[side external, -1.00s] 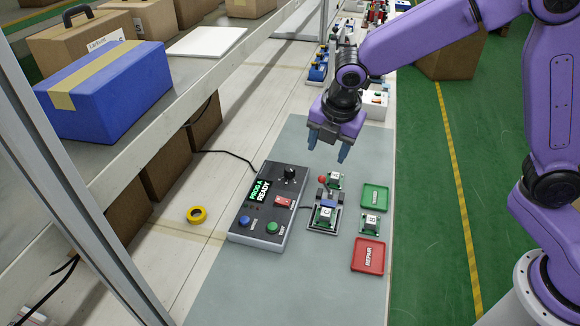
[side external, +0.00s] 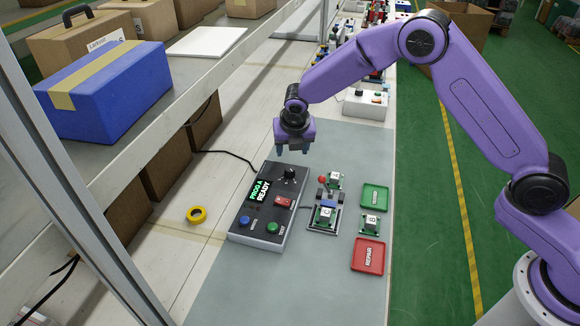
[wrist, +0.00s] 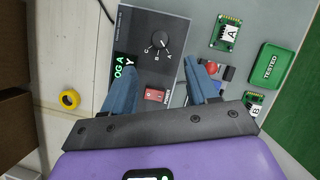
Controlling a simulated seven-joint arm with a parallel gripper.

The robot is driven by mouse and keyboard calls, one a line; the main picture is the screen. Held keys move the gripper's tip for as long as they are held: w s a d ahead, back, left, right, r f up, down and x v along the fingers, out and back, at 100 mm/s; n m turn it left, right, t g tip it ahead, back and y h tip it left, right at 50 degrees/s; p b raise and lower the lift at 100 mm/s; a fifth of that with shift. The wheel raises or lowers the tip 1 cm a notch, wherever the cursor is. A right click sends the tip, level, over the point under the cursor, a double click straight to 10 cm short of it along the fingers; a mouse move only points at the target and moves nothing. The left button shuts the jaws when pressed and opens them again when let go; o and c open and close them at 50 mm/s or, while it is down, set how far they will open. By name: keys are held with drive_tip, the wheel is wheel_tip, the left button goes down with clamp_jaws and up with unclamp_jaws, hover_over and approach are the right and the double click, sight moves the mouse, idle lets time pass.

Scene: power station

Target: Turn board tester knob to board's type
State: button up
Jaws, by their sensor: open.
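The board tester (side external: 262,228) is a dark grey box on the mat. Its black knob (side external: 290,174) sits at the far end, and the display (side external: 259,191) reads PROG A READY. In the wrist view the knob (wrist: 160,41) has marks C, B and A around it, and its white pointer appears turned toward A. A board marked C (side external: 325,214) sits in the fixture beside the tester. My gripper (side external: 292,151) is open and empty above the knob end of the tester. In the wrist view its fingers (wrist: 157,65) are apart, with the knob ahead between them.
Boards A (side external: 335,181) and B (side external: 370,222) stand right of the tester, near a green TESTED tray (side external: 375,197) and a red REPAIR tray (side external: 368,256). A red switch (side external: 283,202) lies close to the knob. Yellow tape (side external: 197,214) lies left. The front mat is clear.

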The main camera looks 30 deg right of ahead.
sight(290, 169)
drive_tip(key=x, duration=1.1)
drive_tip(key=shift+w+f, duration=0.1)
drive_tip(key=shift+f, duration=0.2)
drive_tip(key=c, duration=1)
